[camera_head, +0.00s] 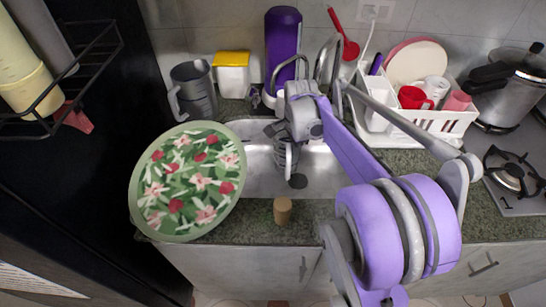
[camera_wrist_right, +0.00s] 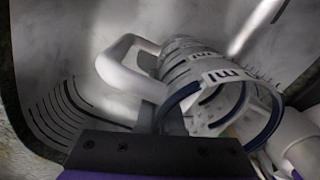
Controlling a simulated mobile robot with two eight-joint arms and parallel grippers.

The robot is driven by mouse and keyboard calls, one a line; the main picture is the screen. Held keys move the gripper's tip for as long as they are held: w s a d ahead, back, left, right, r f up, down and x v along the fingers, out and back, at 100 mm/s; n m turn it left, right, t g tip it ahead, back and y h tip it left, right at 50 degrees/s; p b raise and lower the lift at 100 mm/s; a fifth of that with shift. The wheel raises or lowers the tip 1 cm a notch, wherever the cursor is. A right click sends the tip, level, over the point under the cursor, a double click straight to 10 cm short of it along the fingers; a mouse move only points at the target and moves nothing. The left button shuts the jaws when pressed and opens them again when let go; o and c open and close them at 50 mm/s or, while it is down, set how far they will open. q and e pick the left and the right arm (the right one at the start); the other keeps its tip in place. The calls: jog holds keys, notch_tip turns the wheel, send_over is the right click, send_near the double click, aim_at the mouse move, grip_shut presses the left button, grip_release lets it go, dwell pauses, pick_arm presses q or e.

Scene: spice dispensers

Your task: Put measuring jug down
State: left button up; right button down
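The measuring jug (camera_head: 286,158) is pale and translucent with dark markings and hangs below my right gripper over the sink basin. In the right wrist view the jug (camera_wrist_right: 232,95) fills the middle, with its blue-edged rim close to the camera and its white handle (camera_wrist_right: 122,70) at the left. My right gripper (camera_head: 301,128) reaches into the sink from the right. In the wrist view its dark fingers (camera_wrist_right: 160,118) appear shut on the jug where the handle meets the rim. Whether the jug's base touches the sink floor is unclear. My left gripper is not in view.
The sink (camera_head: 318,170) has a drain and tap. A grey jug (camera_head: 195,92), a yellow-lidded container (camera_head: 232,75) and a purple dispenser (camera_head: 283,45) stand behind. A floral plate (camera_head: 190,183) is left, a dish rack (camera_head: 430,123) right, and a small brown cylinder (camera_head: 283,211) in front.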

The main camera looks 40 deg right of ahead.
jog(key=w+a+f, duration=0.3)
jog(key=w, duration=0.2)
jog(key=shift+a+f, duration=0.3)
jog(key=shift+f, duration=0.2)
jog(key=c, duration=1.1)
grip_release()
jog(key=shift+r, duration=0.2)
